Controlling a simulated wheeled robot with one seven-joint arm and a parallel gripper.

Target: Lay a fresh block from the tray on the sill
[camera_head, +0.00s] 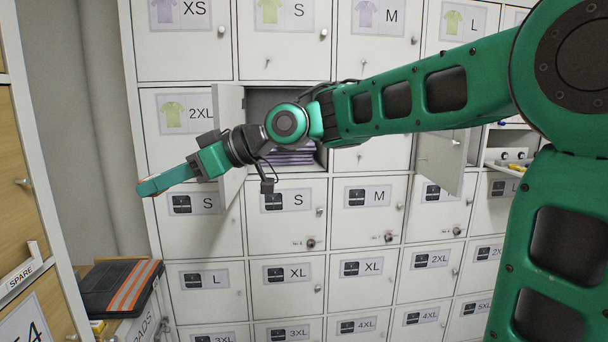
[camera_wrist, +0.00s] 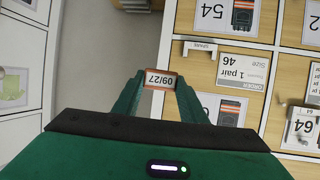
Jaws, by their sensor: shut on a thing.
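My gripper (camera_wrist: 160,82) is shut on a small block (camera_wrist: 160,76) with a reddish-brown edge and a white face reading 09/27, upside down in the wrist view. Both green fingers press its sides. In the head view my gripper (camera_head: 149,186) is stretched out to the left, in front of the lockers and clear of them; the block there is mostly hidden by the finger. At the right, an open locker holds a white tray-like insert (camera_head: 508,160) with small pale and yellow items; I cannot tell whether it is the tray. I cannot make out the sill for certain.
An open locker with folded purple cloth (camera_head: 290,157) has its door (camera_head: 231,140) swung out beside my wrist. Another door (camera_head: 440,162) stands open at right. Wooden drawers (camera_head: 22,175) line the left. A dark folded garment with orange stripes (camera_head: 122,287) lies on a low unit.

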